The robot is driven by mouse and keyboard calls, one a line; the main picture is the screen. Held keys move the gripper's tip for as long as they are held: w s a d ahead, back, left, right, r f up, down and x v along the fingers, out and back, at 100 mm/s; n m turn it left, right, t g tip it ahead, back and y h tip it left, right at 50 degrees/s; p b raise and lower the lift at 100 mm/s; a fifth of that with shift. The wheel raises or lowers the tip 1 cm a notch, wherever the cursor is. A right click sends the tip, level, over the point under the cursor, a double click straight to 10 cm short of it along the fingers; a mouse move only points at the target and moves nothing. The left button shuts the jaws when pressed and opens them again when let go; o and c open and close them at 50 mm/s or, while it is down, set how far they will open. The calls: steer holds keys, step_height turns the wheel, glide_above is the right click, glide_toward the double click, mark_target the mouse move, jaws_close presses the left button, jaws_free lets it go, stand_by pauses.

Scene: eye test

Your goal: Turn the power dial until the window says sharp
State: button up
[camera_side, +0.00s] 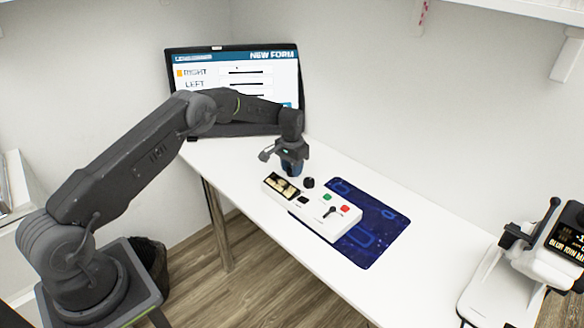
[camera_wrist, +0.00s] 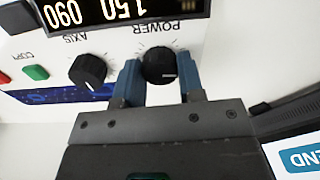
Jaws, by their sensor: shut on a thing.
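The power dial (camera_wrist: 158,64) is black and round with a white mark, under the upside-down word POWER in the wrist view. My gripper (camera_wrist: 157,76) has its blue fingers shut on it, one on each side. In the side view my gripper (camera_side: 291,172) points down at the far end of the white control box (camera_side: 345,222) and hides the power dial. The box's window (camera_wrist: 120,8) shows yellow digits, upside down and partly cut off.
The black axis dial (camera_wrist: 88,70) sits beside the left finger. A green button (camera_side: 326,197), a red button (camera_side: 345,208) and a small lever (camera_side: 332,211) are on the box. A blue mat (camera_side: 372,250) lies under it. A monitor (camera_side: 235,85) stands behind.

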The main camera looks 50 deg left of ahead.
steer(key=n, duration=0.5)
stand_by(0.3)
steer(key=o, duration=0.9)
step_height(320, 180, up, 14)
steer(key=shift+f, duration=0.1)
